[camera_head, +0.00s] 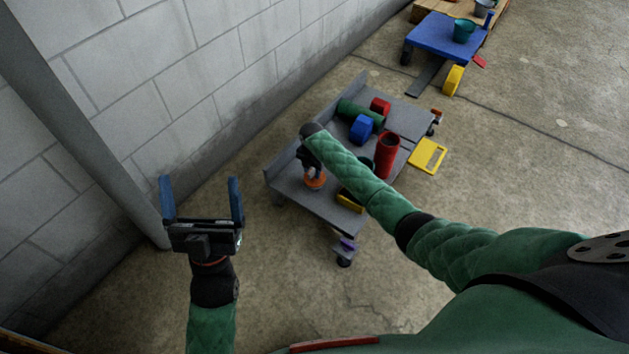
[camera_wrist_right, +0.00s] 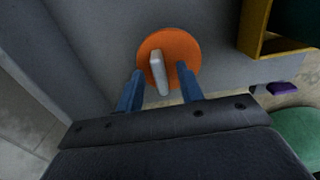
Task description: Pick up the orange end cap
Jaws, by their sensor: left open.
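The orange end cap (camera_head: 315,181) lies on the grey cart (camera_head: 282,186) at its near left end. In the right wrist view the end cap (camera_wrist_right: 184,48) is a round orange disc with a pale raised handle across its middle. My right gripper (camera_wrist_right: 158,84) is open. Its two blue fingers stand apart on either side of the handle, and I cannot tell whether they touch it. In the head view the right gripper (camera_head: 309,168) is mostly hidden by its own arm. My left gripper (camera_head: 202,190) is open and empty, left of the cart by the wall.
On the cart are a green cylinder (camera_head: 350,110), a red piece (camera_head: 380,105), a blue piece (camera_head: 361,128), a red cylinder (camera_head: 386,155) and a yellow piece (camera_head: 350,202). A yellow frame (camera_head: 428,156) lies right of the cart. A block wall (camera_head: 150,90) runs along the left.

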